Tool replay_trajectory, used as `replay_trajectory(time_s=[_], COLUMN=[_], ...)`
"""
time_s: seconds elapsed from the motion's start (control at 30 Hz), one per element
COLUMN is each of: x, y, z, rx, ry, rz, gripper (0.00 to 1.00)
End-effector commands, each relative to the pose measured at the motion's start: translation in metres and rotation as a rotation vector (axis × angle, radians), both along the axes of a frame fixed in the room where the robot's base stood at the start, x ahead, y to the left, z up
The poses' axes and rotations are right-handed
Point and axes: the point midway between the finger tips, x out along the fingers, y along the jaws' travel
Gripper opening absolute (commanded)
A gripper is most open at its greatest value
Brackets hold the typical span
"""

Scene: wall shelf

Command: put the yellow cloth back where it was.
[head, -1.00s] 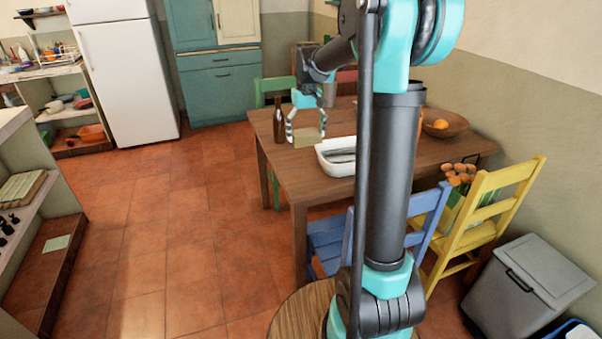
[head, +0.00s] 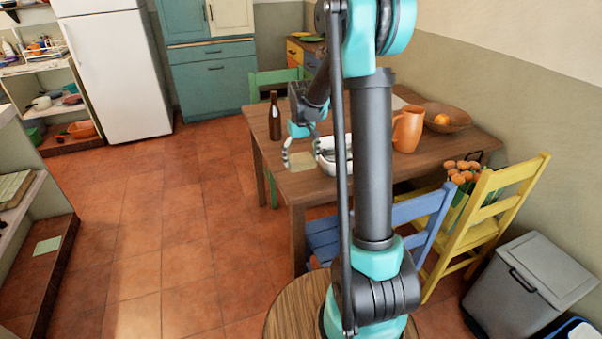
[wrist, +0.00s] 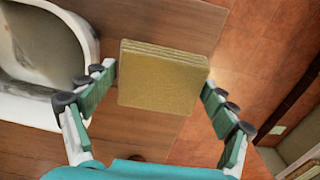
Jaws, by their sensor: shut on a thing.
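My gripper (head: 302,155) is shut on the yellow cloth (head: 301,161), a flat folded square, at the near left corner of the wooden table. In the wrist view the cloth (wrist: 160,85) shows as a layered dull-yellow block between the two fingers of my gripper (wrist: 158,76). The cloth appears held above the table edge, with the table top and the tiled floor below it. The exact height is hard to tell.
A white basin (head: 326,163) stands right beside the gripper; its rim (wrist: 92,50) is close in the wrist view. A brown bottle (head: 275,116) and an orange jug (head: 408,128) stand on the table (head: 450,150). A low shelf (head: 62,240) stands at left. Floor between is clear.

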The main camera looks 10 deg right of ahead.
Motion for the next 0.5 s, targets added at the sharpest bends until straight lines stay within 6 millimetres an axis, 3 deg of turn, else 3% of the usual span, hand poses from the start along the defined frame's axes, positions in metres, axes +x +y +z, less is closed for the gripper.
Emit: replay_trajectory(time_s=[0.5], x=[0.001], y=[0.000], z=[-0.054], rx=[0.000], ry=[0.000], rz=[0.000], gripper=[0.62])
